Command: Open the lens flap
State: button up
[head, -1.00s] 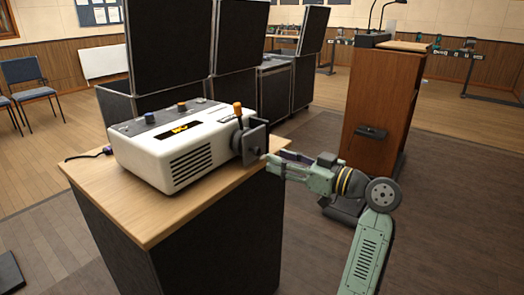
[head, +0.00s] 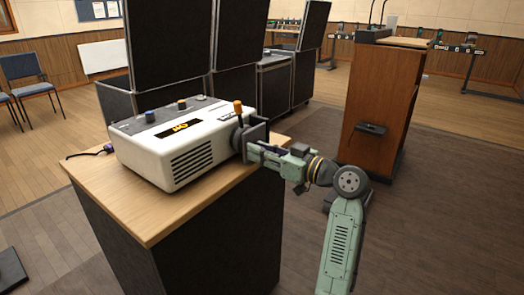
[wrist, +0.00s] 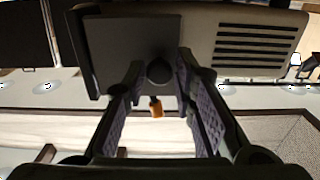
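The white projector-like unit (head: 180,150) sits on a wooden-topped cabinet. At its right end is a dark square plate, apparently the lens flap (head: 259,132), and an orange-tipped lever (head: 238,107). In the wrist view the flap (wrist: 110,55) is a flat dark plate with a round black knob (wrist: 159,71) near its edge. My gripper (head: 257,152) is at the flap. In the wrist view my gripper (wrist: 158,76) is open, with one finger on each side of the knob and small gaps showing. The orange lever tip (wrist: 156,108) shows beyond, between the fingers.
The wooden cabinet top (head: 150,222) is mostly bare around the unit. A purple-ended cable (head: 106,148) lies at its left. Tall black cases (head: 240,45) stand behind. A brown lectern (head: 385,100) stands at right, with open floor between it and the cabinet.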

grip_shut()
dwell(0.4)
